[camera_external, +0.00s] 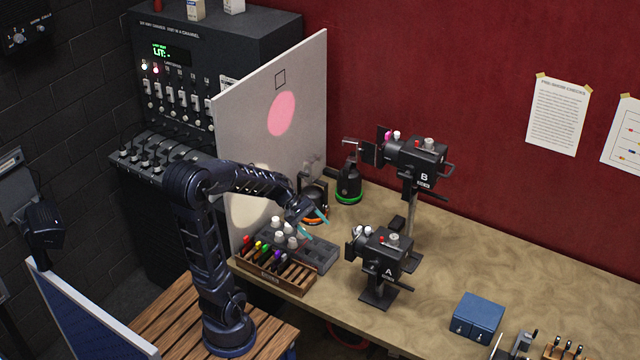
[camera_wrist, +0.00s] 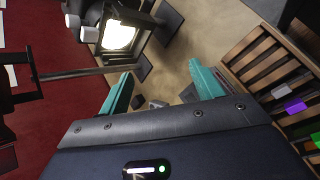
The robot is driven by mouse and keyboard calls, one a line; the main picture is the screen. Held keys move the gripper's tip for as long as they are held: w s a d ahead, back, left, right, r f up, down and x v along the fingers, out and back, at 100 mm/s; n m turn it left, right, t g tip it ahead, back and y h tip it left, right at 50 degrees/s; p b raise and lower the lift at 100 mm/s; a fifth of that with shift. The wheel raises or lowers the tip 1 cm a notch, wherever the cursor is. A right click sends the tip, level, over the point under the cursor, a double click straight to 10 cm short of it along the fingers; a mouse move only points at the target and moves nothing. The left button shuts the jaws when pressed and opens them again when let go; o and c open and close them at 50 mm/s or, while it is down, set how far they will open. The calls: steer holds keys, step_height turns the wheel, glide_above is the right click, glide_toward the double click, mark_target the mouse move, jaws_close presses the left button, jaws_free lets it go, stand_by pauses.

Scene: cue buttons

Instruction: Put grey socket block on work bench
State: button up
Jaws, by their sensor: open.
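A grey block with recesses (camera_external: 321,253), which looks like the socket block, lies on the work bench (camera_external: 440,290) behind the wooden rack. Several white-topped pieces (camera_external: 277,224) stand at its left part. My gripper (camera_external: 313,224) is above the block's far side, with its teal fingers apart and nothing seen between them. In the wrist view my gripper (camera_wrist: 160,76) is also open. Small grey pieces (camera_wrist: 157,104) show beyond and between the fingers; I cannot tell if they belong to the block.
The wooden rack (camera_external: 272,279) holds coloured pieces in front. Lamp A (camera_external: 382,258) stands close at right, lit in the wrist view (camera_wrist: 118,36). Lamp B (camera_external: 418,160) is behind it. A white panel (camera_external: 295,130) rises at left. A blue box (camera_external: 478,315) is at right; bench between is clear.

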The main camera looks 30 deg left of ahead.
steer(key=s+a+r+m+t+y, duration=0.1)
steer(key=s+a+r+m+y, duration=0.2)
steer(key=s+a, duration=0.3)
steer(key=s+a+r+m+t+y, duration=0.1)
steer(key=s+a+r+m+y, duration=0.2)
steer(key=s+a+m+y, duration=0.3)
steer(key=s, duration=0.3)
steer(key=shift+a+r+t, duration=0.25)
steer(key=shift+r+t, duration=0.05)
steer(key=shift+r, duration=0.05)
